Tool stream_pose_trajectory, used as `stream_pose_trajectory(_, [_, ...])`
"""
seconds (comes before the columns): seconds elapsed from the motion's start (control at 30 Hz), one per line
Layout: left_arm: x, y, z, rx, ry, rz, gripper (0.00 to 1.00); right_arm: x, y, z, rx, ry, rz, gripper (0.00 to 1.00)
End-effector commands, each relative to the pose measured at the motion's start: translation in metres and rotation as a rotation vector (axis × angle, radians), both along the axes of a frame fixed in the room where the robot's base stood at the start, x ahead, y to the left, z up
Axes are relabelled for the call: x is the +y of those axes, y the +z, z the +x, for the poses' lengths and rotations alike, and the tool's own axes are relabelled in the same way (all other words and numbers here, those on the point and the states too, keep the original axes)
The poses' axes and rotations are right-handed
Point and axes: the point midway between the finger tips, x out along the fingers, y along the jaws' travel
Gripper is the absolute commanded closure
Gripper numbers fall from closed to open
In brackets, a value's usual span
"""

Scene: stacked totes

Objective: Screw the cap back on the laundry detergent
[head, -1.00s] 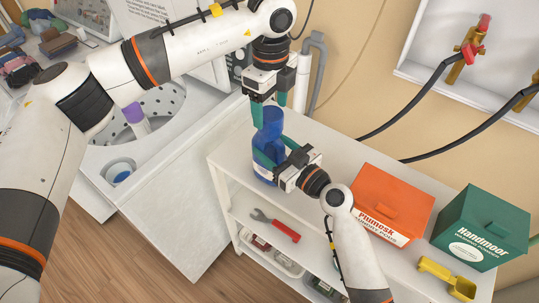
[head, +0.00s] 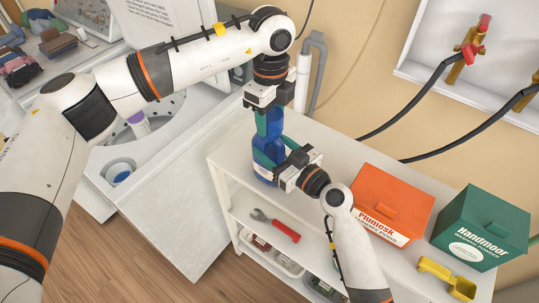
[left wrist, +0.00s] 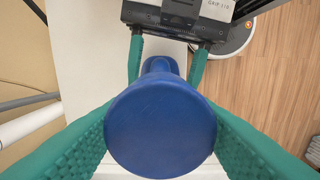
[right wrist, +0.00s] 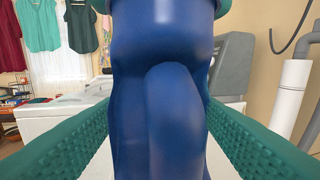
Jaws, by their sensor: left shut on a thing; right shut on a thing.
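The blue detergent bottle (head: 263,172) stands upright on the white shelf unit's top, near its left end. My right gripper (head: 270,158) is shut on the bottle's body from the front right. Its green fingers lie on both sides of the blue bottle (right wrist: 160,110) in the right wrist view. My left gripper (head: 268,120) points straight down above the bottle, shut on the round blue cap (left wrist: 160,127). In the left wrist view the cap is centred over the bottle and hides its neck. I cannot tell how the cap's thread sits.
An orange box (head: 388,205) and a green box (head: 483,225) stand right of the bottle, with a yellow scoop (head: 448,278) before them. A red-handled wrench (head: 275,225) lies on the lower shelf. A white washer (head: 170,200) stands left.

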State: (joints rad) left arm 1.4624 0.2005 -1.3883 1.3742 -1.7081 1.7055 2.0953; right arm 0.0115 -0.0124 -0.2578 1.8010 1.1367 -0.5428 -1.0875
Motion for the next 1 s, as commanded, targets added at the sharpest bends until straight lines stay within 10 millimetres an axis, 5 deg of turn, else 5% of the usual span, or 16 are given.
stream_pose_trajectory(0.17, [0.0001, 0.0002, 0.0006, -0.002, -0.166, 0.000, 0.77, 0.0004, -0.0014, -0.0006, 0.003, 0.002, -0.001, 1.00])
stream_pose_trajectory(1.0, [-0.0003, -0.0005, 0.0007, -0.003, -2.102, 0.001, 0.77, 0.0008, -0.0016, -0.0009, 0.004, 0.003, -0.001, 1.00])
